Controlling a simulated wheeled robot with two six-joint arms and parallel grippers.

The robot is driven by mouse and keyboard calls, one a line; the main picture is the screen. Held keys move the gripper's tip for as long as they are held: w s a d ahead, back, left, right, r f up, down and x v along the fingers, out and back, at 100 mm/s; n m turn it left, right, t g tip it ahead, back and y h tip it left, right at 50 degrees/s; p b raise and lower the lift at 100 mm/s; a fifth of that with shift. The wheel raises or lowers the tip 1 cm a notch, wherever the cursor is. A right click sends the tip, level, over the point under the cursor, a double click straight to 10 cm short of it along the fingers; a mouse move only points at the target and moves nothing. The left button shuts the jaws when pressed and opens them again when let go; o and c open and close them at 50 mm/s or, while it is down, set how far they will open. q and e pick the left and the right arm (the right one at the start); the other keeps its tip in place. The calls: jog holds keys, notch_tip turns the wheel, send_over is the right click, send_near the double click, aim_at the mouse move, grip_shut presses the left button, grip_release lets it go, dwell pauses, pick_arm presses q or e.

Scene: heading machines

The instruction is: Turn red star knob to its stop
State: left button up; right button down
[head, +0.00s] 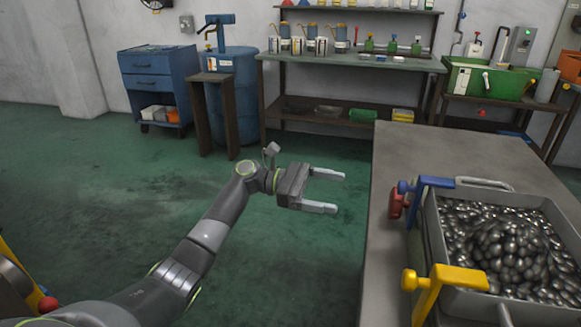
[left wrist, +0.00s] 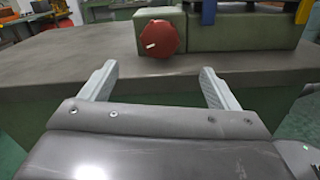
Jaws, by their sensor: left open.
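The red star knob (head: 397,203) sits at the left side of the grey bin of dark parts (head: 431,215) on the bench, close to a blue clamp (head: 436,182). In the left wrist view, the red knob (left wrist: 161,38) shows face-on with a pale mark on its left half, in front of a green block. My left gripper (head: 340,192) is open and empty, pointing at the bench with a gap to the knob. In the left wrist view, the knob lies beyond the fingertips (left wrist: 158,70), roughly centred between them. My right gripper is not in view.
The grey bench top (head: 400,150) has its near left edge between my gripper and the knob. A yellow clamp (head: 445,282) stands at the bin's near corner. Green floor (head: 130,200) is free to the left. A blue cabinet, barrel and shelves stand along the wall.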

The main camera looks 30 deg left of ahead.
pick_arm(q)
jog(key=w+a+f+n+t+y, duration=0.2)
jog(key=w+a+t+y, duration=0.3)
jog(key=w+a, duration=0.1)
jog(key=w+a+f+n+t+y, duration=0.2)
jog(key=w+a+t+y, duration=0.3)
jog(key=a, duration=0.4)
jog(key=shift+w+a+f+y+p, duration=0.3)
jog(key=shift+w+f+y+p, duration=0.1)
jog(key=shift+w+y, duration=0.3)
